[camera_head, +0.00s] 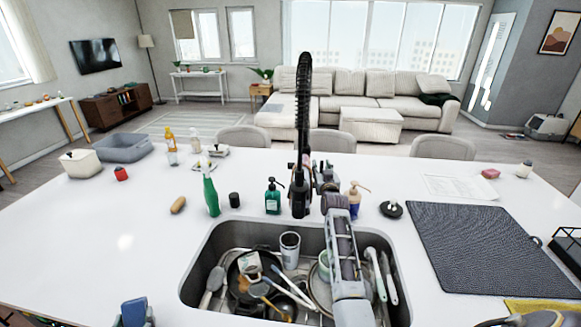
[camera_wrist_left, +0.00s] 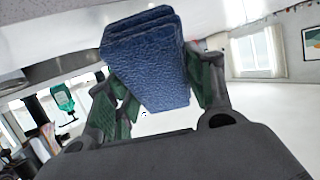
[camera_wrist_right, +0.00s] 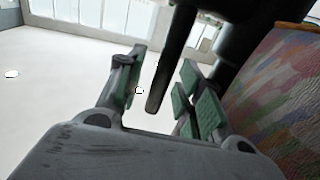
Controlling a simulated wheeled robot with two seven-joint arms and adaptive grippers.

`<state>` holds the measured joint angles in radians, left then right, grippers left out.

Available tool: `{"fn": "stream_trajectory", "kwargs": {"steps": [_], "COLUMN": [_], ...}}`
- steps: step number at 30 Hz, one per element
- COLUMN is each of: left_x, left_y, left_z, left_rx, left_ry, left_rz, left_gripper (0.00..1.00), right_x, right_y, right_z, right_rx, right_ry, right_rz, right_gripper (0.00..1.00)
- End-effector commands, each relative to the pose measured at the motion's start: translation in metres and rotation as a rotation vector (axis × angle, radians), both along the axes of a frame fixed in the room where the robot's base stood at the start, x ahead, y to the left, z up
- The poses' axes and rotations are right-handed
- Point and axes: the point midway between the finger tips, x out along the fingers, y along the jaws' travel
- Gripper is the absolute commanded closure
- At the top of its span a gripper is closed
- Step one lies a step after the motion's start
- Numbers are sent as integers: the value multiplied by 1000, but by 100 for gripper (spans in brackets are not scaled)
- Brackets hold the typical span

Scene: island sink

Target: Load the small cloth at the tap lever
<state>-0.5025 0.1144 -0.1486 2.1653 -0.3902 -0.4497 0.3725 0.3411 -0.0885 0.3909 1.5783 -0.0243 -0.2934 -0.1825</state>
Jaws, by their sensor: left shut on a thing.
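A small folded blue cloth (camera_head: 134,311) is at the bottom left of the head view. My left gripper (camera_head: 132,321) is shut on it, and the left wrist view shows the cloth (camera_wrist_left: 145,62) between the fingers. The tall black tap (camera_head: 300,185) stands behind the sink. My right gripper (camera_head: 324,176) is beside the tap's body, on its right. In the right wrist view its fingers are apart, with a dark rod, seemingly the tap lever (camera_wrist_right: 172,62), in the gap between them. Whether the fingers touch the rod cannot be told.
The sink (camera_head: 205,262) in front of the tap holds pans, a cup and utensils. A green soap dispenser (camera_head: 272,196), green spray bottle (camera_head: 211,192) and amber pump bottle (camera_head: 353,199) stand near the tap. A dark mat (camera_head: 480,245) lies right. The left counter front is clear.

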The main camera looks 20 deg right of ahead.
Motion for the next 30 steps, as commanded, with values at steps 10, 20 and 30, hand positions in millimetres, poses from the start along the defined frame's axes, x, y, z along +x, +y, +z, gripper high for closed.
{"fn": "stream_trajectory", "kwargs": {"steps": [10,20,30], "left_x": [0,0,0], "left_y": [0,0,0], "left_z": [0,0,-3], "left_rx": [0,0,0], "left_ry": [0,0,0], "left_rz": [0,0,0], "left_gripper": [69,69,69], "right_x": [0,0,3], "right_y": [0,0,0], "right_z": [0,0,-1], "right_rx": [0,0,-3], "right_ry": [0,0,-4], "right_rz": [0,0,0], "right_gripper": [71,100,100]}}
